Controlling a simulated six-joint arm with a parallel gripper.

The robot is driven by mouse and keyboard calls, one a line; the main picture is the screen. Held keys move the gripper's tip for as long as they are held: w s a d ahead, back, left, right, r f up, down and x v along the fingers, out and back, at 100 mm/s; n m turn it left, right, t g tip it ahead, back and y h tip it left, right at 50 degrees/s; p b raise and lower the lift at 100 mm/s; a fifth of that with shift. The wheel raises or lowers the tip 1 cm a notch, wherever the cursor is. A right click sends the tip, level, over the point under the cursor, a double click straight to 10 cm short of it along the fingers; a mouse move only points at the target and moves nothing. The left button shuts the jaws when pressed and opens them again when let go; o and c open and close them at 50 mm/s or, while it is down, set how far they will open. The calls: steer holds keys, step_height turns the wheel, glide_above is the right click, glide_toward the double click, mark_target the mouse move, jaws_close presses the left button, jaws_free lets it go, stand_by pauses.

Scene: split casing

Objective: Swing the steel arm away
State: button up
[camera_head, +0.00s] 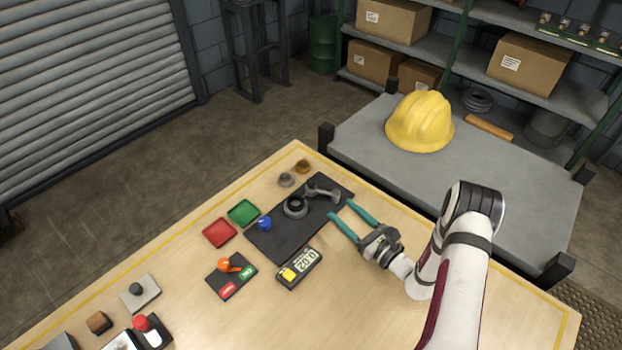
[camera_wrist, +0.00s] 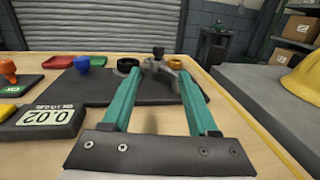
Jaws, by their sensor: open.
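The steel arm (camera_head: 322,191) is a grey metal piece on the dark mat (camera_head: 277,236), beside a dark round ring (camera_head: 295,206). In the wrist view the steel arm (camera_wrist: 174,63) shows beyond and partly between my fingers, and the ring (camera_wrist: 127,66) is just left of them. My gripper (camera_head: 343,210) has two teal fingers, spread open with nothing between them. It is at the right edge of the mat, pointing toward the steel arm and apart from it in the head view. In the wrist view the left finger hides part of the ring and arm area.
A blue knob (camera_head: 265,223) sits on the mat's left side. Red (camera_head: 220,232) and green (camera_head: 244,212) trays lie left of it. A gauge reading 0.02 (camera_head: 299,268) is in front. Small grey (camera_head: 286,180) and brass (camera_head: 303,166) parts stand behind. The table's right side is clear.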

mark_target(314, 185)
steer(key=x, duration=1.3)
steer(key=shift+a, duration=0.15)
jaws_close()
stand_by(0.7)
